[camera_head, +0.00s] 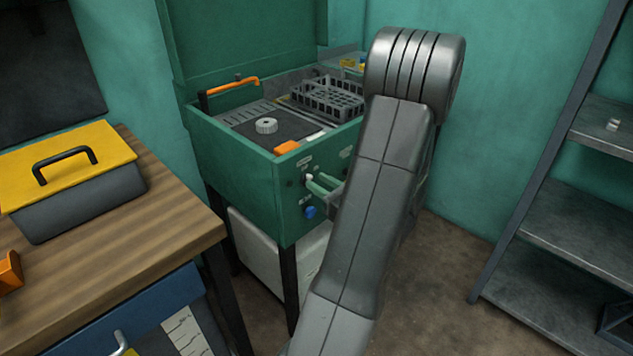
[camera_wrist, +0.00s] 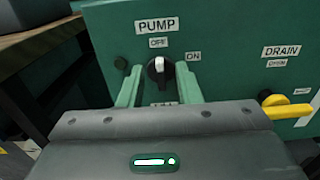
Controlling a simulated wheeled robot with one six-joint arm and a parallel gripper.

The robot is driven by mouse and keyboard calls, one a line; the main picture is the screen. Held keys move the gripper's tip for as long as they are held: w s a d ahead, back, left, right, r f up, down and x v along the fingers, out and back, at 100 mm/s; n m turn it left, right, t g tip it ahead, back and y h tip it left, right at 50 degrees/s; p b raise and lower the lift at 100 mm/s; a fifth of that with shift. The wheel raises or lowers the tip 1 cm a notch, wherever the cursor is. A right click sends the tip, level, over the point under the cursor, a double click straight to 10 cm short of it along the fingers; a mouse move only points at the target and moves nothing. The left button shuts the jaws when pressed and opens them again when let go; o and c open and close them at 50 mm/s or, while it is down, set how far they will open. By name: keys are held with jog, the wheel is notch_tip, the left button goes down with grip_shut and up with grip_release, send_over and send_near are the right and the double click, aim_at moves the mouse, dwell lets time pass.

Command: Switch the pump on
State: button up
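The pump knob (camera_wrist: 160,72) is a round black knob with a white pointer on the green front panel. Its pointer stands straight up, towards the OFF label (camera_wrist: 158,42); the ON label (camera_wrist: 194,57) is at its upper right. The PUMP label (camera_wrist: 157,26) is above. My gripper (camera_wrist: 158,82) is open, with one green finger on each side of the knob and a gap visible between. I cannot tell whether either finger touches it. In the head view my gripper (camera_head: 322,186) is at the front of the green washer (camera_head: 235,160), with my arm hiding the panel's right part.
A yellow drain handle (camera_wrist: 288,110) is on the panel's right, beside the DRAIN label (camera_wrist: 281,51). A blue knob (camera_head: 310,212) sits low on the washer front. A wooden bench (camera_head: 150,225) with a yellow-lidded toolbox (camera_head: 75,190) stands left; metal shelves (camera_head: 580,240) stand right.

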jog(key=shift+x, duration=0.9)
grip_shut()
